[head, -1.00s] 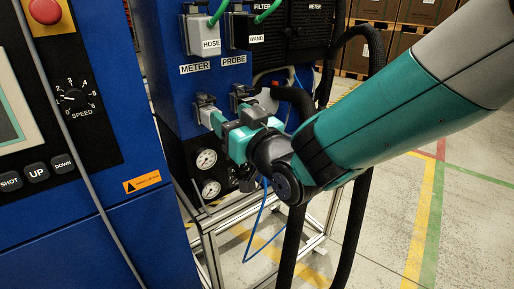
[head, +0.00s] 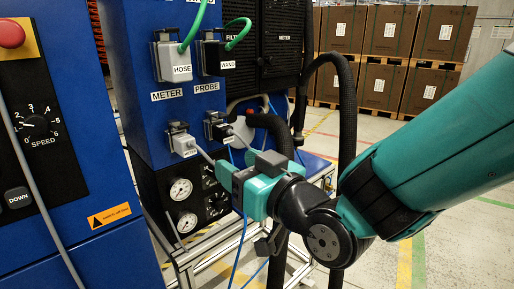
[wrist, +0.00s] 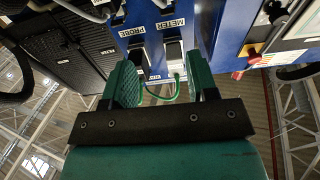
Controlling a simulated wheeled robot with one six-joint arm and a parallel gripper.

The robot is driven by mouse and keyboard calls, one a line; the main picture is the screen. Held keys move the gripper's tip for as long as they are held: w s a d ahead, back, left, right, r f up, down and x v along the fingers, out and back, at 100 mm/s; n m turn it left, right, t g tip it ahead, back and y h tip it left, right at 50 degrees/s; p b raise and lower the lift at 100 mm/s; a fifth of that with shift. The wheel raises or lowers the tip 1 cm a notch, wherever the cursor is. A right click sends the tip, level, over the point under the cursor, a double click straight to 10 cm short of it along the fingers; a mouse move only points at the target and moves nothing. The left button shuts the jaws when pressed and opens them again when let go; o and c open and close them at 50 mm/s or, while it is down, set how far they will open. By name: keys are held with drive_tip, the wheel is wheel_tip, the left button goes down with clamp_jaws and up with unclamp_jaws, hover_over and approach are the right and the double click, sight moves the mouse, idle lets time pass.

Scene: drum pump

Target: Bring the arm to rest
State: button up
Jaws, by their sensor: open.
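My gripper (head: 222,167) is in front of the blue cabinet in the head view, just right of the grey connector (head: 183,144) below the METER label. In the wrist view my gripper (wrist: 158,84) shows its two green fingers apart, with nothing held between them. The METER and PROBE labels and sockets show beyond the fingers. My teal arm reaches in from the right in the head view. Part of the PROBE connector (head: 216,127) is visible just above the gripper.
A HOSE connector (head: 172,60) and a WAND connector (head: 215,56) with green cables sit higher on the cabinet. Gauges (head: 181,189) are below. A thick black hose (head: 347,120) hangs close to my arm. Stacked boxes (head: 391,30) stand behind; floor at right is open.

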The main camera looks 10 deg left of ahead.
drive_tip(key=s+d+f+m+g+h+p, duration=0.1)
drive_tip(key=s+d+g+h, duration=0.4)
drive_tip(key=s+d, duration=0.3)
drive_tip(key=s+d+f+m+g+h+p, duration=0.1)
drive_tip(key=s+d+g+h, duration=0.3)
drive_tip(key=d, duration=1)
drive_tip(key=s+g, duration=0.3)
drive_tip(key=s, duration=0.1)
drive_tip(key=shift+s+d+m+h, duration=0.3)
drive_tip(key=shift+s+h, duration=0.05)
drive_tip(key=shift+h, duration=0.05)
drive_tip(key=shift+c, duration=0.4)
